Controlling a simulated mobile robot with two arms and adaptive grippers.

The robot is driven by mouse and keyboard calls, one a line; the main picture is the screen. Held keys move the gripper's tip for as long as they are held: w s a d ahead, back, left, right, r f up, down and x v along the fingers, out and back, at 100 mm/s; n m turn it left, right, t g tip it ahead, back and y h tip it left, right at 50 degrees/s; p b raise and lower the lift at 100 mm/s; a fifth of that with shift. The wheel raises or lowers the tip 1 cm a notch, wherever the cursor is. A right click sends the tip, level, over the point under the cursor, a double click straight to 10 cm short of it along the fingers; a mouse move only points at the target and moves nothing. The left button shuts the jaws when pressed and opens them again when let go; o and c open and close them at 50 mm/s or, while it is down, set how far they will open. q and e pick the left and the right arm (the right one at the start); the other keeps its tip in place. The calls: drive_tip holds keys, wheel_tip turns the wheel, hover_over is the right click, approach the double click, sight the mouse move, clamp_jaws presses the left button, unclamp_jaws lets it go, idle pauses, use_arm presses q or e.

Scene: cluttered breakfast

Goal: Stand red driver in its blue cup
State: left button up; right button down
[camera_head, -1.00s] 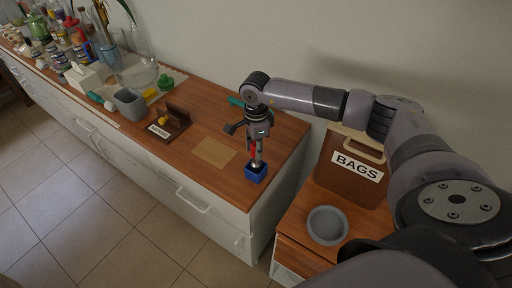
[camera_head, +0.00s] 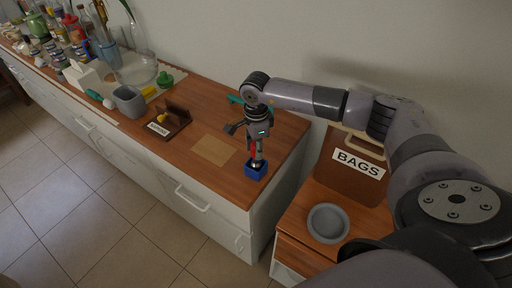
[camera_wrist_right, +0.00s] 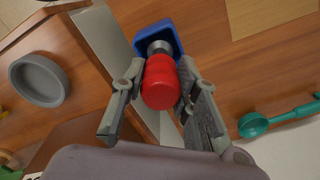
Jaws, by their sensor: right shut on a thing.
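The red driver (camera_wrist_right: 162,82) has a red handle and a grey metal collar below it. My right gripper (camera_wrist_right: 160,72) is shut on the handle, a finger on each side. The driver also shows in the head view (camera_head: 253,149), roughly upright, below the right gripper (camera_head: 257,147). The square blue cup (camera_head: 256,172) stands near the right front corner of the counter. In the wrist view the metal part reaches into the mouth of the blue cup (camera_wrist_right: 172,28). The tip is hidden, so I cannot tell whether it touches the bottom. My left gripper is not in view.
A tan mat (camera_head: 214,150) lies left of the cup. A small brown labelled holder (camera_head: 170,121) and a grey cup (camera_head: 129,101) stand farther left. A teal tool (camera_wrist_right: 278,118) lies behind. A grey bowl (camera_head: 328,223) and a BAGS box (camera_head: 352,178) stand on the lower right surface.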

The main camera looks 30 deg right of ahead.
drive_tip(key=shift+f+b, duration=0.75)
drive_tip(key=shift+f, duration=0.15)
drive_tip(key=c, duration=1.2)
unclamp_jaws()
drive_tip(key=shift+o, duration=0.2)
